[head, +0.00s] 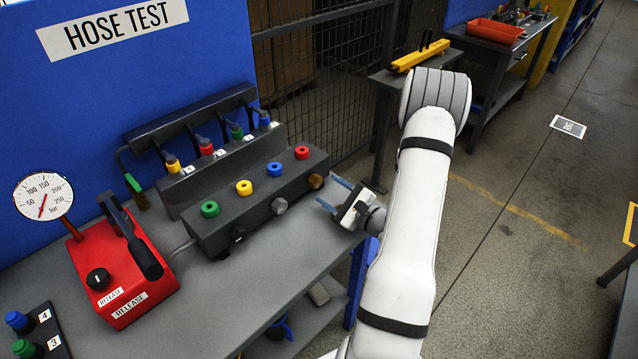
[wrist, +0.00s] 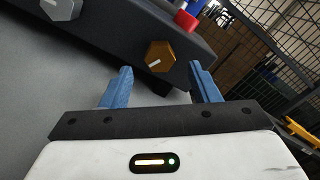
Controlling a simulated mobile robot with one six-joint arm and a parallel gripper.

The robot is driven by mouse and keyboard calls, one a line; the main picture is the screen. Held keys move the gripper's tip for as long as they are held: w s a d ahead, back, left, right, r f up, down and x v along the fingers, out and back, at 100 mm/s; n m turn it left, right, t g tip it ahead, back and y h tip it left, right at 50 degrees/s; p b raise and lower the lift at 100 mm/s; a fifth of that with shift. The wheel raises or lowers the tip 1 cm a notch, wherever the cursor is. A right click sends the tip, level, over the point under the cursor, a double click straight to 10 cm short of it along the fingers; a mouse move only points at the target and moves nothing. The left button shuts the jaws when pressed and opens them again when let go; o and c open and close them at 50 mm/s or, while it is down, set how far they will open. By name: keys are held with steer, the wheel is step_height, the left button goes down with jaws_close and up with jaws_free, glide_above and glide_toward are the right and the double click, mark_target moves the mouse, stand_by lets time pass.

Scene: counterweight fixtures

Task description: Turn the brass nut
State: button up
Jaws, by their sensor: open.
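The brass nut (head: 315,181) is on the front face of a dark manifold block (head: 222,226), at its right end, below the red cap. In the wrist view the brass nut (wrist: 160,55) is hexagonal with a white mark on its face. My gripper (head: 333,194) is at the right end of the bench, in front of the nut and apart from it. Its blue fingers are open and empty. In the wrist view the nut lies ahead of the gap between the two fingertips (wrist: 158,75).
A grey knob (head: 279,205) sits left of the nut, with green, yellow, blue and red caps above. A red pump (head: 122,270) with a gauge (head: 43,196) stands on the left of the bench (head: 235,305). The bench surface before the block is clear. A wire fence (head: 325,80) stands behind.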

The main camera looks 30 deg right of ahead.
mark_target(318, 183)
steer(key=shift+p+x, duration=0.4)
steer(key=shift+x, duration=1.75)
steer(key=shift+c, duration=0.3)
steer(key=c, duration=0.9)
